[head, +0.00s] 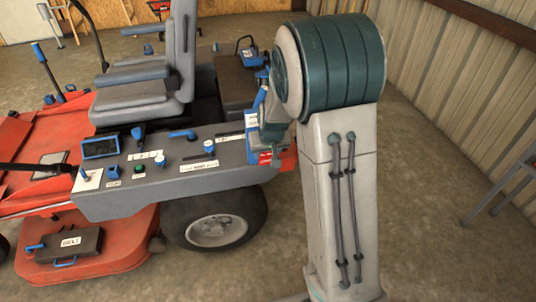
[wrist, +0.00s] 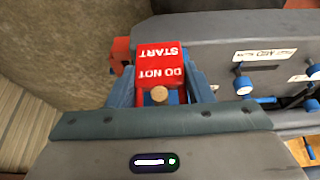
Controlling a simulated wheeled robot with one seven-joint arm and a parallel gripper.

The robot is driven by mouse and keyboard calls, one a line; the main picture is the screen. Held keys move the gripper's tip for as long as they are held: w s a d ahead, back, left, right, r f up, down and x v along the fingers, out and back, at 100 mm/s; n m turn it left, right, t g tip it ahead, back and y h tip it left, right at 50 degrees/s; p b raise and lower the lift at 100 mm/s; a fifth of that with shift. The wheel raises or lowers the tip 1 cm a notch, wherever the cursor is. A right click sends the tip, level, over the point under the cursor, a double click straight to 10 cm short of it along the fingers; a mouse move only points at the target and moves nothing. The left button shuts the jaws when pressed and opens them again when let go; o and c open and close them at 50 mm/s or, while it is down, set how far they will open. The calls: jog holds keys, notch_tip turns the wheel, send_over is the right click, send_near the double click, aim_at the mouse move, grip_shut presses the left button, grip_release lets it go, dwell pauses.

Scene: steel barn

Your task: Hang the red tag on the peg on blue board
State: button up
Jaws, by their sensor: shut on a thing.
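My gripper (wrist: 160,80) is shut on the red tag (wrist: 160,63), one finger on either side of it. The tag's white lettering "DO NOT START" reads upside down in the wrist view. A round tan spot lies at its near end; whether it is a hole or a peg end, I cannot tell. In the head view the tag (head: 265,157) shows as a small red patch beside the console's right end, partly hidden by my arm.
A red mower with a grey console (head: 150,170) fills the left of the head view. The console bears several knobs, labels and a screen. A grey seat (head: 140,95) is behind it. A black wheel (head: 216,228) is below.

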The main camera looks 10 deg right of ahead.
jog(key=w, duration=0.3)
jog(key=shift+w+f, duration=0.2)
jog(key=shift+f, duration=0.2)
dwell(0.6)
jog(key=o, duration=1.4)
jog(key=shift+r, duration=0.1)
jog(key=shift+p+v, duration=2.4)
jog(key=shift+v, duration=2.05)
